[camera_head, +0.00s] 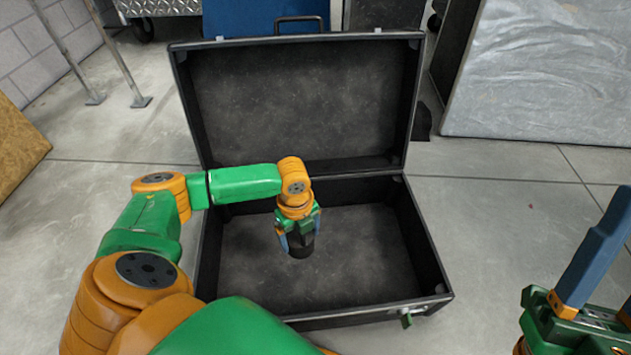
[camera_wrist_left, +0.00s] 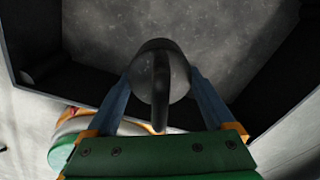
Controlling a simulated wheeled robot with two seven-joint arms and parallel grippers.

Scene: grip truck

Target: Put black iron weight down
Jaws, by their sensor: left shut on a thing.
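The black iron weight (camera_head: 301,246) is held between the blue fingers of my left gripper (camera_head: 298,238), inside the lower half of an open black case (camera_head: 428,240). In the left wrist view the weight (camera_wrist_left: 160,72) is a dark rounded body with a handle bar, between the two fingers of the left gripper (camera_wrist_left: 162,88). The weight hangs over the case's grey floor; I cannot tell whether it touches. My right gripper (camera_head: 612,265) is at the right edge, partly cut off, with its fingers apart and nothing seen between them.
The case lid (camera_head: 295,105) stands raised at the back. The case's floor around the weight is bare. Grey concrete floor (camera_head: 520,210) is clear to the right. A grey slab (camera_head: 545,75) stands at the back right, and metal legs (camera_head: 120,60) stand at the back left.

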